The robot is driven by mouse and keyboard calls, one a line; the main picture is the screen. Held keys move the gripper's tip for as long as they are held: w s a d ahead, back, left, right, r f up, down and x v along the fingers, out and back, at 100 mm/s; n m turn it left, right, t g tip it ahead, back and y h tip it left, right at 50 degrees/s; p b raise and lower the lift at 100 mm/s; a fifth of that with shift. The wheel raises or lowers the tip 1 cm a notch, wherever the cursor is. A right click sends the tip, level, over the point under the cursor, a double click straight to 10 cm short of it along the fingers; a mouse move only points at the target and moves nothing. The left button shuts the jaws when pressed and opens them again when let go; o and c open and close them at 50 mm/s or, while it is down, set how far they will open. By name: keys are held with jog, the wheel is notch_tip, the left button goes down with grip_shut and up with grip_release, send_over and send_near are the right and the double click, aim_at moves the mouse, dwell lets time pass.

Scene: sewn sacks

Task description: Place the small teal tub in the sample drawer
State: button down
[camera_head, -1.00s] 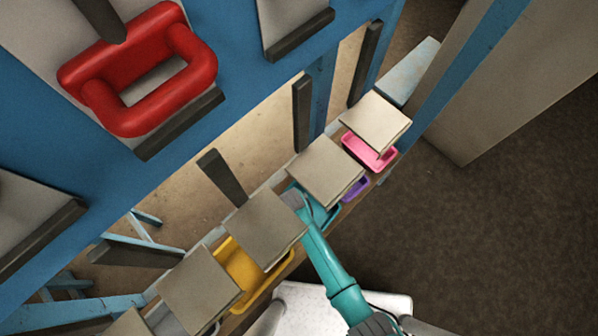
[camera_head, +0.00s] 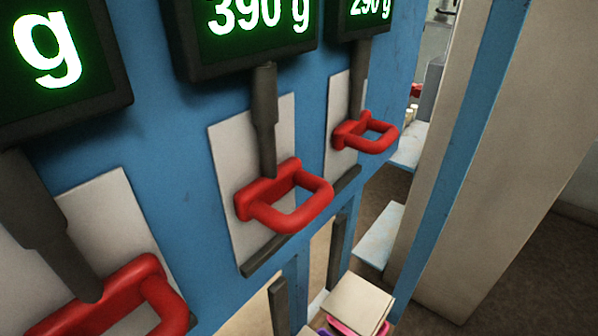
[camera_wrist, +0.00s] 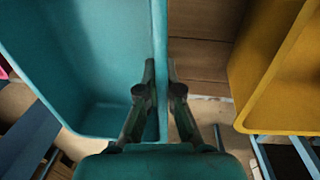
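The teal tub (camera_wrist: 85,50) fills the left of the wrist view, seen from close up. My gripper (camera_wrist: 161,68) has one finger inside the tub and one outside. The fingertips close on the tub's side wall, with no clear gap showing. I cannot tell whether the tub rests on something. The teal tub and my gripper are out of the head view now. No drawer can be made out in either view.
A yellow tub (camera_wrist: 285,75) stands to the right, with brown boards (camera_wrist: 198,60) between. A blue panel (camera_head: 190,135) carries red handles (camera_head: 285,195) and green weight displays (camera_head: 255,25). A pink tub (camera_head: 362,327) sits low under a beige plate (camera_head: 350,303).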

dwell(0.3)
jog(key=shift+f, duration=4.85)
jog(key=c, duration=1.3)
grip_release()
jog(key=shift+f, duration=0.2)
notch_tip(320, 180, up, 11)
jog(key=shift+s+f, duration=0.1)
